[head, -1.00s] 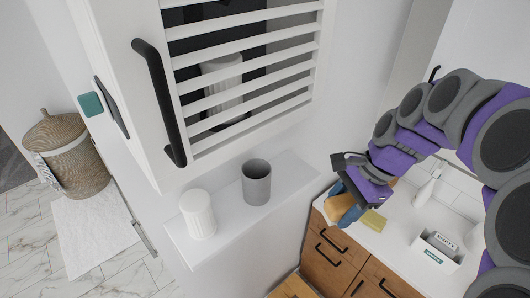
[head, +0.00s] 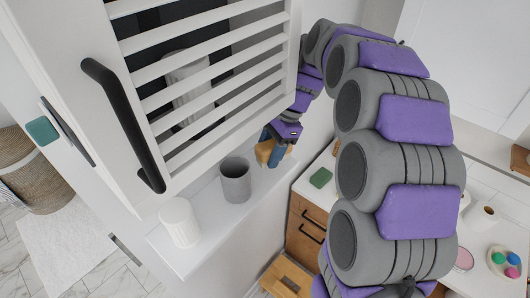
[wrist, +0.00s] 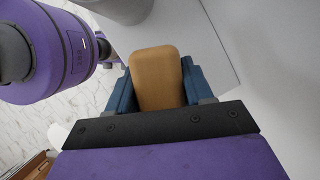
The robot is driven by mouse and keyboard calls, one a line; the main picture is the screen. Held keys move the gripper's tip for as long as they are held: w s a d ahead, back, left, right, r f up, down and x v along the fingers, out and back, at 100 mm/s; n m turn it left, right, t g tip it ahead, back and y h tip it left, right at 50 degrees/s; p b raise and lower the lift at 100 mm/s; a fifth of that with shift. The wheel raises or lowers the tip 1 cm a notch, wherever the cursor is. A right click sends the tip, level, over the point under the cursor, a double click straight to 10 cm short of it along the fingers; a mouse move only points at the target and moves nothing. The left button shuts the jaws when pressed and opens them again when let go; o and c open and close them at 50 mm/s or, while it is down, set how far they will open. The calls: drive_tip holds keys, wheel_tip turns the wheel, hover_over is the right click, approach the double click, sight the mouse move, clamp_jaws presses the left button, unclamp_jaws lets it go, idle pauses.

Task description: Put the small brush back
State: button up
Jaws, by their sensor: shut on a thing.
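The small brush shows as a tan wooden-looking block (head: 264,151) in the head view and as a tan block (wrist: 156,78) in the wrist view. My gripper (head: 278,148) is shut on it, with a blue finger on each side in the wrist view (wrist: 158,88). Any bristles are hidden. I hold the brush near the back right end of the white wall shelf (head: 213,226), beside and behind a grey cup (head: 235,181). I cannot tell the exact gap between brush and cup. A white fluted cup (head: 180,223) stands at the shelf's front left.
A white slatted cabinet (head: 200,75) with a black handle (head: 122,125) hangs over the shelf. A green sponge-like block (head: 321,178) lies on the white counter at right, above wooden drawers (head: 304,225). The shelf between the cups and its right end looks clear.

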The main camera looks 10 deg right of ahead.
drive_tip(key=shift+w+a+f, duration=0.15)
drive_tip(key=shift+w+a, duration=0.45)
drive_tip(key=shift+w, duration=0.3)
drive_tip(key=shift+w+d, duration=0.35)
drive_tip(key=shift+d, duration=0.15)
drive_tip(key=f, duration=0.3)
drive_tip(key=shift+d+f, duration=0.2)
drive_tip(key=shift+d, duration=0.1)
drive_tip(key=shift+a, duration=0.4)
drive_tip(key=o, duration=0.9)
drive_tip(key=shift+a+f, duration=0.1)
drive_tip(key=shift+a, duration=0.15)
drive_tip(key=shift+o, duration=0.2)
drive_tip(key=shift+d, duration=0.45)
drive_tip(key=shift+d+r, duration=0.15)
drive_tip(key=shift+r, duration=0.15)
drive_tip(key=v, duration=1.1)
drive_tip(key=shift+r, duration=0.2)
